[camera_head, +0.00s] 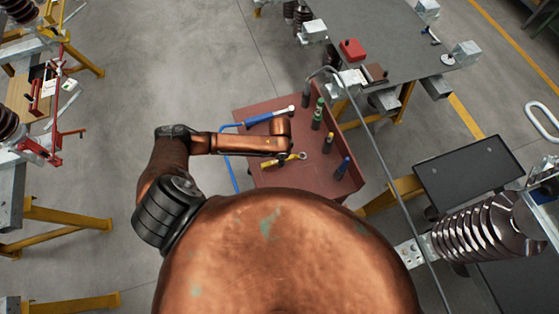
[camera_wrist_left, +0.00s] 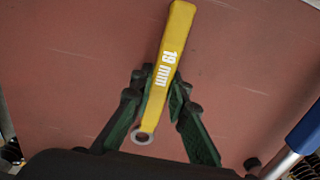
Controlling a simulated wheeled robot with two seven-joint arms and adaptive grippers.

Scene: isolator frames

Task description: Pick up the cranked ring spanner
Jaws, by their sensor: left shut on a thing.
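The cranked ring spanner (camera_wrist_left: 168,50) has a yellow handle marked "19 mm" and a small metal ring at its near end in the left wrist view. In the head view its yellow part and ring (camera_head: 300,156) show at the red-brown worktop (camera_head: 300,182), partly hidden by my arm. My left gripper (camera_wrist_left: 162,92) has its green-lined fingers on either side of the handle and is shut on it. In the head view the left gripper (camera_head: 282,159) is mostly hidden under my wrist. I cannot tell whether the spanner touches the surface. My right gripper is out of view.
A blue-handled tool (camera_head: 266,117) lies behind my arm; its blue part also shows at the right of the wrist view (camera_wrist_left: 306,130). Several upright tools, one green-topped (camera_head: 318,108) and one blue-topped (camera_head: 344,166), stand along the worktop's right side. A grey table (camera_head: 385,35) is beyond.

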